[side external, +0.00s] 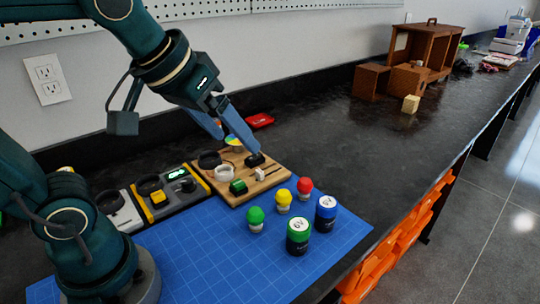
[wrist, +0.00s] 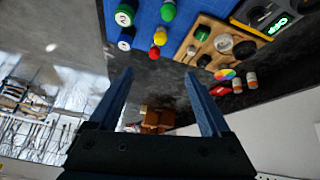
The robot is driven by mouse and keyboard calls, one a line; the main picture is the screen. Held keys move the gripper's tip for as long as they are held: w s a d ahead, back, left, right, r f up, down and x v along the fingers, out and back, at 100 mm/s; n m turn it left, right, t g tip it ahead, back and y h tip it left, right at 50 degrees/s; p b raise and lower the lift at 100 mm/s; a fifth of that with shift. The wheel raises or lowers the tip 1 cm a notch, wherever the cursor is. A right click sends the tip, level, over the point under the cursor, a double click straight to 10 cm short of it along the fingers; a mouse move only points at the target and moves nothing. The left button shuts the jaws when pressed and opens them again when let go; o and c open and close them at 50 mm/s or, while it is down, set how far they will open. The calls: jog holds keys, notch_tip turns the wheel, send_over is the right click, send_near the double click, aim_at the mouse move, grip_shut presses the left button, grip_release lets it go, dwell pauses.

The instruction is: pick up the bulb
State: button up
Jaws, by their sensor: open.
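Three small bulbs with pale bases stand upright in a row on the blue mat (side external: 190,255): a green bulb (side external: 255,217), a yellow bulb (side external: 283,200) and a red bulb (side external: 305,187). In the wrist view the green bulb (wrist: 168,12), yellow bulb (wrist: 160,37) and red bulb (wrist: 154,52) show near the top. My gripper (side external: 238,148) is open and empty, above the back part of the wooden board, behind and left of the bulbs. Its two fingers (wrist: 158,73) are spread wide in the wrist view, with nothing between them.
A green battery (side external: 298,238) and a blue battery (side external: 326,212) stand in front of the bulbs. The wooden board (side external: 235,199) carries several parts. Grey and yellow devices (side external: 160,200) stand left of it. A wooden cabinet (side external: 430,50) stands far back; dark counter between is mostly clear.

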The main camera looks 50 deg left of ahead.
jog(key=w+n, duration=0.1)
jog(key=w, duration=0.7)
jog(key=n+g, duration=0.1)
jog(key=g, duration=0.2)
send_over(305, 180)
jog(key=s, duration=0.2)
notch_tip(305, 180, down, 8)
jog(key=f, duration=0.1)
jog(key=shift+g+y, duration=0.4)
jog(key=x, duration=0.5)
jog(key=d+x, duration=0.1)
jog(key=x, duration=0.2)
jog(key=shift+s+f, duration=0.25)
jog(key=shift+w+a+f, duration=0.1)
jog(key=shift+w+f, duration=0.1)
jog(key=shift+f, duration=0.5)
grip_shut()
